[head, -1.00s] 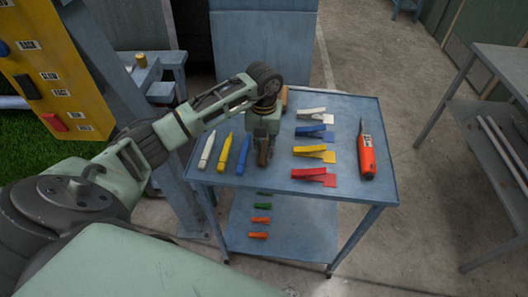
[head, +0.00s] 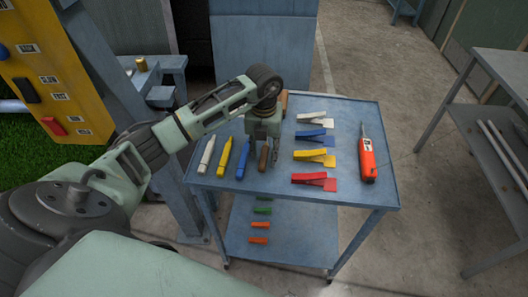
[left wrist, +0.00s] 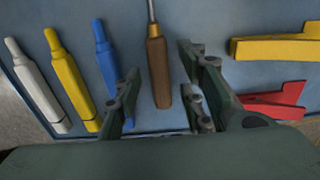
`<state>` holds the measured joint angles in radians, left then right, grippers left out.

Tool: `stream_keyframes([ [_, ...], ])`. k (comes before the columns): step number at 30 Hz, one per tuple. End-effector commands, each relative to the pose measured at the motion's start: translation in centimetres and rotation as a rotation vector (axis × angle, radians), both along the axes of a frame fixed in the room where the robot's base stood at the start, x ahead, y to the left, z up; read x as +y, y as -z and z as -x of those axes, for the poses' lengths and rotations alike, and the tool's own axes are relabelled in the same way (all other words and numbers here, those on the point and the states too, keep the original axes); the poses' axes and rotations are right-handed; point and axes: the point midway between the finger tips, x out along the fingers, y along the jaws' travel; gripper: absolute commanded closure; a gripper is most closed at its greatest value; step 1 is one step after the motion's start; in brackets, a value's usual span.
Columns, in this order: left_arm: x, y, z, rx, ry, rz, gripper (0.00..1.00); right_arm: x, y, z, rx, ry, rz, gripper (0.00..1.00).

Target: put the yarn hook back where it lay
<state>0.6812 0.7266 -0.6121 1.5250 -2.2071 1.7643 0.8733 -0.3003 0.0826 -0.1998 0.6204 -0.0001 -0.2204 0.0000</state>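The yarn hook, with a brown wooden handle (head: 264,158) and a metal shaft, lies on the blue cart top (head: 340,192). In the left wrist view its handle (left wrist: 158,72) lies between the fingers and its shaft runs out of the top edge. My left gripper (head: 262,150) is just over the hook, its fingers apart on either side of the handle. In the left wrist view the left gripper (left wrist: 160,78) shows clear gaps on both sides of the handle. My right gripper is not in view.
White, yellow and blue markers (head: 225,157) lie left of the hook. White, blue, yellow and red clip-like pieces (head: 312,155) lie right of it, then an orange tool (head: 367,158). A brown item (head: 284,97) is partly hidden behind my gripper. A grey bench (head: 490,130) stands at right.

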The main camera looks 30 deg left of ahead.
Motion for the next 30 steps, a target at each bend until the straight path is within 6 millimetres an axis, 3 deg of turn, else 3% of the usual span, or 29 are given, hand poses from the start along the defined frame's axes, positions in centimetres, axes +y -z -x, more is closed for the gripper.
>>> stream_keyframes([
  [15,0.2,-9.8,-0.1,-0.004,-0.001,-0.003,0.63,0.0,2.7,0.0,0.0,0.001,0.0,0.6],
  [21,0.1,-11.1,-0.1,-0.001,-0.001,-0.002,0.63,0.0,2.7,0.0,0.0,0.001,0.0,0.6],
  [30,0.1,-11.2,0.0,0.0,-0.001,-0.001,0.63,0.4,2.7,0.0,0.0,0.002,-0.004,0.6],
])
